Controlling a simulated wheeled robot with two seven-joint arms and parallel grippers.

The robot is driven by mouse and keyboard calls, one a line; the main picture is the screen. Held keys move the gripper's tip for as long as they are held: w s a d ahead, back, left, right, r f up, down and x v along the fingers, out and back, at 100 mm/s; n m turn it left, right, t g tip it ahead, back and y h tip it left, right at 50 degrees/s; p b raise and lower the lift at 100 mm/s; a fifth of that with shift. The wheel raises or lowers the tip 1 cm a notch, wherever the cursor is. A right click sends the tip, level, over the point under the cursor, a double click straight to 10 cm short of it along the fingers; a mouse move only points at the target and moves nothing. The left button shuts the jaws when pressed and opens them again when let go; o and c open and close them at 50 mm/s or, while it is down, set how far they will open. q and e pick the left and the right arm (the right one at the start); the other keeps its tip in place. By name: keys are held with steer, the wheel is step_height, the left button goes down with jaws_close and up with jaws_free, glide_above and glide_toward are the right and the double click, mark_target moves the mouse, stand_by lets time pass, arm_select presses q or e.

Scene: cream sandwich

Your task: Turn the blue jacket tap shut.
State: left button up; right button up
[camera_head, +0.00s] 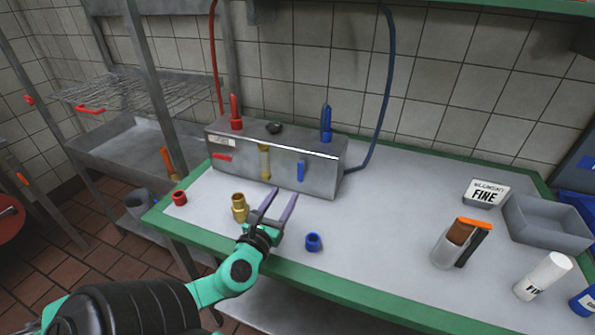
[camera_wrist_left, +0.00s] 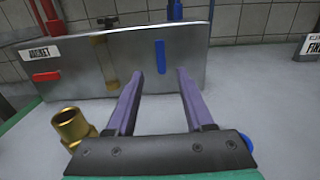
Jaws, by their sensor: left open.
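The blue jacket tap is a blue lever (camera_head: 301,171) on the front of a grey metal box (camera_head: 225,148). Its handle hangs upright in the head view. In the left wrist view the blue lever (camera_wrist_left: 160,57) also stands vertical, just beyond and between my fingertips. My left gripper (camera_head: 278,194) is open and empty, in front of the box and apart from the lever. Its two purple fingers (camera_wrist_left: 155,76) point at the box face. A red lever (camera_head: 222,157) on the same face lies level. My right gripper is in neither view.
A brass fitting (camera_head: 239,208) stands left of my left gripper, with a blue ring (camera_head: 313,242) to its right and a red ring (camera_head: 179,198) farther left. A glass jar (camera_head: 446,248), a white container (camera_head: 543,276) and a grey tray (camera_head: 547,224) stand at the right.

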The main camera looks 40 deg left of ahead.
mark_target(300, 171)
arm_select(q)
steer(key=p+x, duration=0.1)
steer(key=x, duration=0.8)
steer(key=shift+w, duration=0.15)
steer(key=shift+w+a+f, duration=0.1)
steer(key=shift+w, duration=0.15)
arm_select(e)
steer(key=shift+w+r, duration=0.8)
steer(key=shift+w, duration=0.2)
arm_select(q)
steer(key=shift+c, duration=0.6)
jaws_close()
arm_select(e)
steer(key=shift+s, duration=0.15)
